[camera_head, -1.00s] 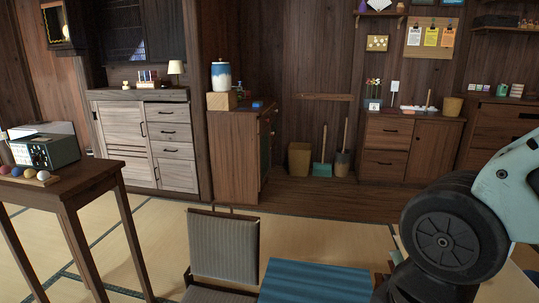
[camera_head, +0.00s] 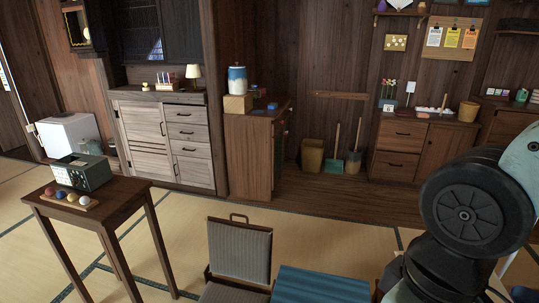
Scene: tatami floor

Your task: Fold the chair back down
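The chair stands at the bottom middle of the head view. Its grey ribbed back (camera_head: 239,252) is upright, with a small brown loop handle (camera_head: 239,217) on its top edge. Part of its grey seat (camera_head: 228,293) shows below the back and is cut off by the frame's lower edge. My arm fills the lower right, right of the chair and apart from its back in the picture. My gripper is outside the view, so its state is hidden.
A blue ribbed surface (camera_head: 322,286) lies right of the chair. A wooden table (camera_head: 110,205) with a green device (camera_head: 82,172) and coloured balls stands at left. Cabinets (camera_head: 165,138) line the back wall. Tatami floor (camera_head: 190,235) is bare between table and chair.

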